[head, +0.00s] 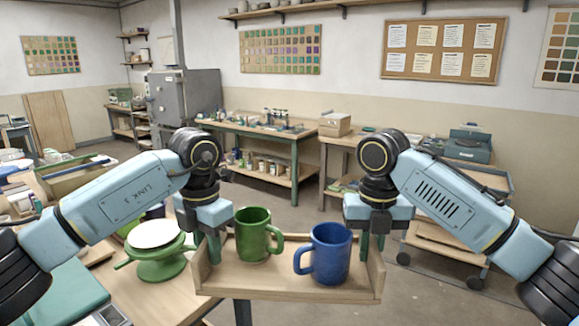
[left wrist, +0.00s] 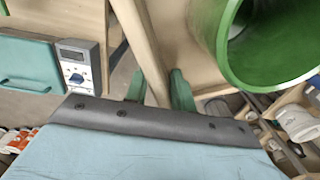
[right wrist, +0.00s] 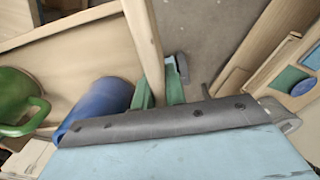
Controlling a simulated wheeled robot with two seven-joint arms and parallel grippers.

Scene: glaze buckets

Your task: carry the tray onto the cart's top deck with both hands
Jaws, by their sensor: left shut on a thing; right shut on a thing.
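The wooden tray (head: 285,284) is held level in the head view, with a green mug (head: 253,236) and a blue mug (head: 330,252) standing upright in it. My left gripper (head: 206,246) is shut on the tray's left end wall, which also shows between its fingers in the left wrist view (left wrist: 146,45). My right gripper (head: 372,245) is shut on the right end wall, seen in the right wrist view (right wrist: 143,40). The cart (head: 445,240) stands at the right on casters, beyond my right arm, which hides part of it.
A wooden table at the left holds a green banding wheel (head: 160,258) with a white disc, close to the tray's left end. A teal case (head: 60,300) lies nearer. A green-framed workbench (head: 260,135) stands at the back. Open grey floor (head: 285,205) lies beyond the tray.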

